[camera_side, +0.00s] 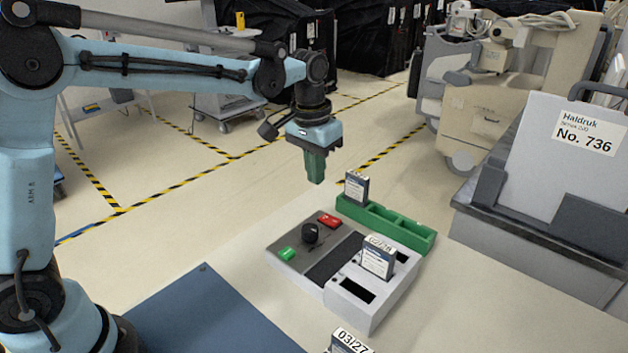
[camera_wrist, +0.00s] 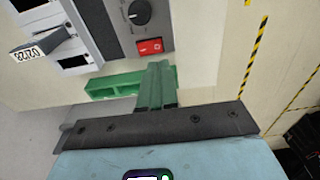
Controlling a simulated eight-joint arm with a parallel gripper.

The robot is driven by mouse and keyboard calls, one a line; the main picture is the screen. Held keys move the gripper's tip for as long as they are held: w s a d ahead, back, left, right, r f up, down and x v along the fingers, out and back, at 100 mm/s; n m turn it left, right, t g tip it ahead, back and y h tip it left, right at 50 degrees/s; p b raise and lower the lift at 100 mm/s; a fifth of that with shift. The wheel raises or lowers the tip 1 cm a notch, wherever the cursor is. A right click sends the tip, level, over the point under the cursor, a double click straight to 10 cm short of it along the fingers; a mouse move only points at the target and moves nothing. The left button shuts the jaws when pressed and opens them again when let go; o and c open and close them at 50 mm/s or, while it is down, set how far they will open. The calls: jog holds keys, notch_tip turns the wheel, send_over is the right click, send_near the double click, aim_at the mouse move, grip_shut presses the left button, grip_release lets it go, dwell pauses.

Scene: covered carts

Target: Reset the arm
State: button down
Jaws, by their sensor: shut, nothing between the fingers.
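My gripper (camera_side: 315,180) hangs above the far side of the table, its green fingers pointing down and closed together with nothing between them. In the wrist view my gripper (camera_wrist: 157,68) is shut, in front of a green tray. A light grey device (camera_side: 340,255) with a black knob (camera_side: 310,234), a red switch (camera_side: 330,221) and a green button (camera_side: 287,253) stands on the table below and in front of my gripper. A card-like block labelled 02/28 (camera_side: 378,262) stands upright in one of the device's slots; it also shows in the wrist view (camera_wrist: 45,46).
A green tray (camera_side: 410,236) lies behind the device, with a similar block (camera_side: 356,187) upright at its left end. Another block (camera_side: 346,343), labelled 03/27, is cut off at the bottom edge. A blue mat (camera_side: 205,318) lies at front left. A grey case (camera_side: 545,170) stands at right.

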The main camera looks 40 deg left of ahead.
jog(key=s+a+t, duration=0.4)
jog(key=s+t, duration=0.2)
jog(key=s, duration=1)
jog(key=shift+s, duration=0.35)
